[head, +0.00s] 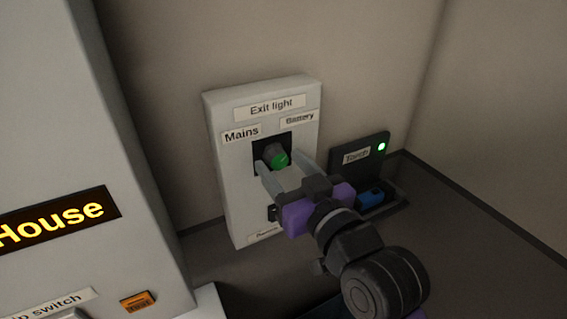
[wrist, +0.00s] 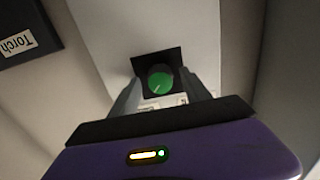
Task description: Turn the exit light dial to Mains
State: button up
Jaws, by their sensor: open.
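The exit light dial (head: 277,157) is a round knob with a green face, set in a black square on a white wall box (head: 238,184) labelled Exit light. A Mains label (head: 241,134) is at its upper left and a Battery label (head: 300,120) at its upper right. My gripper (head: 282,165) is open in front of the box, its two grey fingers on either side of the dial. In the wrist view the dial (wrist: 160,80) shows between the fingertips, with a pale line on its green face. I cannot tell whether the fingers touch it or which label it points to.
A dark Torch holder (head: 362,154) with a green light is on the wall to the right, with a blue item (head: 371,196) below it. A large grey cabinet with a lit House sign (head: 52,220) and an orange button (head: 138,301) stands at the left.

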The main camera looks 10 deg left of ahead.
grip_shut()
jog(key=shift+f+n+b, duration=0.1)
jog(key=shift+n+b, duration=0.2)
jog(key=shift+b, duration=0.1)
jog(key=n+b, duration=0.3)
jog(key=shift+f+n, duration=0.1)
jog(key=shift+n, duration=0.2)
jog(key=n+b, duration=0.4)
jog(key=shift+n, duration=0.3)
jog(key=n+b, duration=0.4)
jog(key=n, duration=0.1)
jog(key=shift+d, duration=0.1)
jog(key=shift+r+n+b, duration=0.2)
jog(key=shift+n+b, duration=1.1)
jog(key=shift+n, duration=0.7)
